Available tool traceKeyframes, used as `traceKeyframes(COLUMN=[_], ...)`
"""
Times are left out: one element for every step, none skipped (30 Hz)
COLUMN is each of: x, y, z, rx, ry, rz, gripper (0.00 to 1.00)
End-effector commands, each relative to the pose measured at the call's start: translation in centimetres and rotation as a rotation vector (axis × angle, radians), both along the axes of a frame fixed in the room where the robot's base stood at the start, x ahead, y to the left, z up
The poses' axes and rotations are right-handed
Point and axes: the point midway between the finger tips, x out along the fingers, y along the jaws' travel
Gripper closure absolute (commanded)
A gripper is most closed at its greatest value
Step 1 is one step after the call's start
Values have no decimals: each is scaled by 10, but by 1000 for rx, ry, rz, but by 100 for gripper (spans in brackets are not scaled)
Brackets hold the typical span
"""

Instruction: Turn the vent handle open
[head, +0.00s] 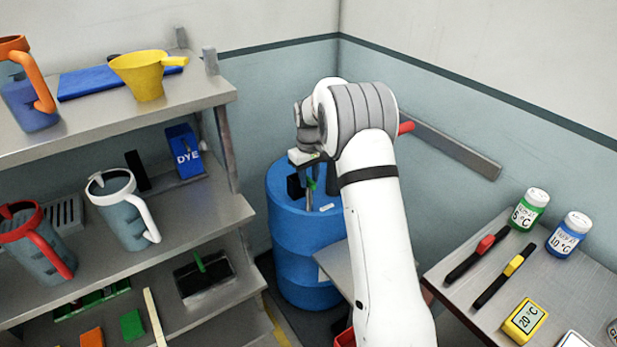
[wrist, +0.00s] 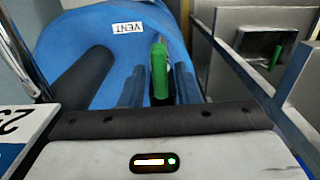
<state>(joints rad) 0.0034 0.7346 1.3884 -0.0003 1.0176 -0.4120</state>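The blue drum (head: 300,255) stands in the corner, and its top fills much of the wrist view (wrist: 75,45). A white VENT label (wrist: 127,28) is on it. The green vent handle (wrist: 158,72) shows in the wrist view between my two dark fingers, and a bit of green shows under my wrist in the head view (head: 311,186). My gripper (wrist: 160,88) is open, with a finger on each side of the handle and small gaps visible. I cannot tell how deep the fingers reach around it. The handle's base is partly hidden.
A shelf unit (head: 190,215) with pitchers and bins stands left of the drum. A metal bench (head: 560,285) with bottles and a timer is at right. In the wrist view a dark cylinder (wrist: 85,82) lies left of my fingers, and shelf edges are close on the right.

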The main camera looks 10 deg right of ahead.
Motion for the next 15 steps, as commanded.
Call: traceKeyframes(x=[0, 0, 0, 0, 0, 0, 0, 0, 0, 0, 0, 0, 1, 0, 0], y=[0, 0, 0, 0, 0, 0, 0, 0, 0, 0, 0, 0, 0, 0, 0], z=[0, 0, 0, 0, 0, 0, 0, 0, 0, 1, 3, 7, 10, 14, 21], rx=[0, 0, 0, 0, 0, 0, 0, 0, 0, 0, 0, 0, 0, 0, 0], ry=[0, 0, 0, 0, 1, 1, 1, 1, 0, 0, -1, -2, -2, -2, -2], rz=[0, 0, 0, -1, -1, -1, -1, -1, -1, -1, -1, -1, -1, -1, -1], gripper=[67, 64, 64, 64, 64, 64, 64, 64, 64, 64, 64, 64, 64, 64, 64])
